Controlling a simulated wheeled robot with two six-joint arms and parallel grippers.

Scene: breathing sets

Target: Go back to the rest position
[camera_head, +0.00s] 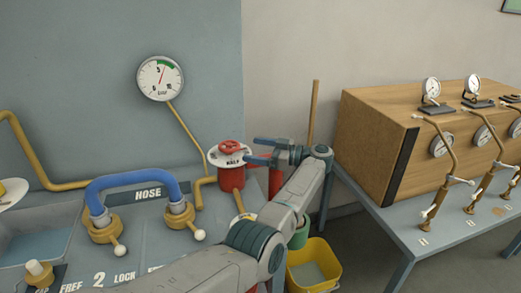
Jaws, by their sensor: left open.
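My left arm reaches in from the bottom of the head view, across the workbench. My left gripper (258,150) is open and empty, with its blue-tipped fingers pointing left. In the picture the fingers lie just right of the red valve knob (231,147) on its white labelled dial; I cannot tell whether they touch it. A blue hose (131,179) arches between two brass fittings on the bench. My right gripper is not in view.
A wooden cabinet (369,143) with gauges and brass pipes stands on a blue-grey table (450,232) at the right. A yellow bucket (326,273) stands on the floor between bench and table. A wooden pole (314,108) rises behind my left wrist.

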